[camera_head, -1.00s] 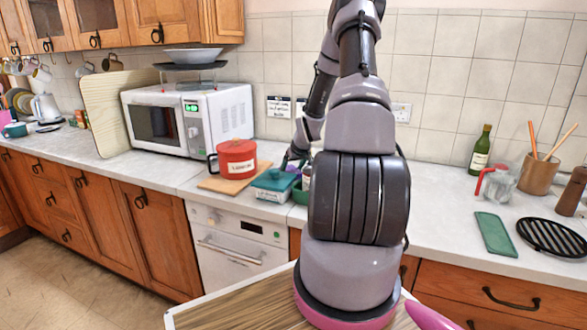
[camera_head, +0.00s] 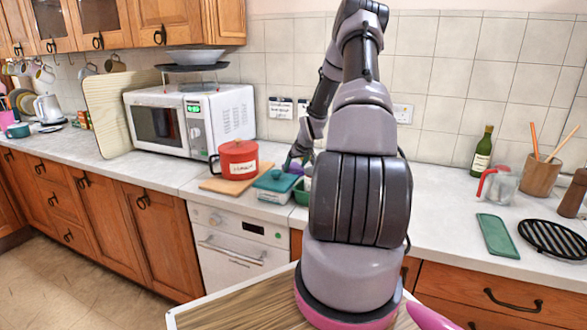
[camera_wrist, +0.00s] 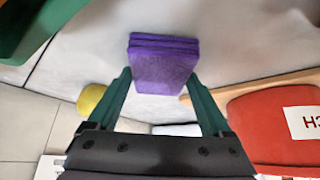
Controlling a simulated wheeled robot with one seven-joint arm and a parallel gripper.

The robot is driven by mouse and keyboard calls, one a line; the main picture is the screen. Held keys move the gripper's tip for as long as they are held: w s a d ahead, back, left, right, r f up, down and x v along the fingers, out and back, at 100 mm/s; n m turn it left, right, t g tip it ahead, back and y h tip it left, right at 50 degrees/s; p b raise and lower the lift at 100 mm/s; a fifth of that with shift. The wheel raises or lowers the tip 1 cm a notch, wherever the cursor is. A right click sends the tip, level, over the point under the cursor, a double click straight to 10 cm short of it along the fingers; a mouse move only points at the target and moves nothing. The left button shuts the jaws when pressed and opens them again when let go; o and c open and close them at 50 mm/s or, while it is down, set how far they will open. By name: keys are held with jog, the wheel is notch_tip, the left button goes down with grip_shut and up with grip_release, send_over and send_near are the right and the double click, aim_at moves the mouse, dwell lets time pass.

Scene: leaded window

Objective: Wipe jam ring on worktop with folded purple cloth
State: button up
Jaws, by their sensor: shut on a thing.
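The folded purple cloth (camera_wrist: 165,68) is between the two green fingers of my gripper (camera_wrist: 160,80) in the wrist view. The gripper is shut on it, and the cloth's layered far edge sticks out beyond the fingertips. In the head view my gripper (camera_head: 297,160) is small and partly hidden by my arm, above the worktop (camera_head: 440,205) behind the teal box. I cannot see a jam ring in either current view; my arm hides part of the worktop. I cannot tell whether the cloth touches the surface.
A red pot (camera_head: 238,160) stands on a wooden board (camera_head: 218,187), left of a teal box (camera_head: 277,181) and a green container (camera_head: 302,192). The pot (camera_wrist: 275,128) is close at right in the wrist view. A glass jug (camera_head: 501,187) and green slab (camera_head: 497,236) lie farther right.

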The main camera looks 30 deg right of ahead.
aim_at(291, 172)
jog(key=shift+w+d+f, duration=0.1)
jog(key=shift+w+d, duration=0.35)
jog(key=shift+d, duration=0.35)
jog(key=shift+w+d+f, duration=0.1)
jog(key=shift+w+d, duration=0.35)
jog(key=shift+d, duration=0.35)
jog(key=shift+w+d+r, duration=0.1)
jog(key=shift+w+d, duration=0.45)
jog(key=shift+d, duration=0.05)
jog(key=shift+w+r, duration=0.1)
jog(key=shift+s+a+r, duration=0.1)
jog(key=shift+s+a, duration=0.35)
jog(key=shift+a, duration=0.2)
jog(key=shift+s+a+r, duration=0.1)
jog(key=shift+s+a, duration=0.35)
jog(key=shift+a, duration=0.15)
jog(key=shift+s+a+f, duration=0.15)
jog(key=shift+s+a, duration=0.85)
jog(key=shift+a, duration=0.3)
jog(key=shift+s+a+f, duration=0.15)
jog(key=shift+s+a, duration=0.85)
jog(key=shift+a, duration=0.25)
jog(key=shift+r, duration=3.05)
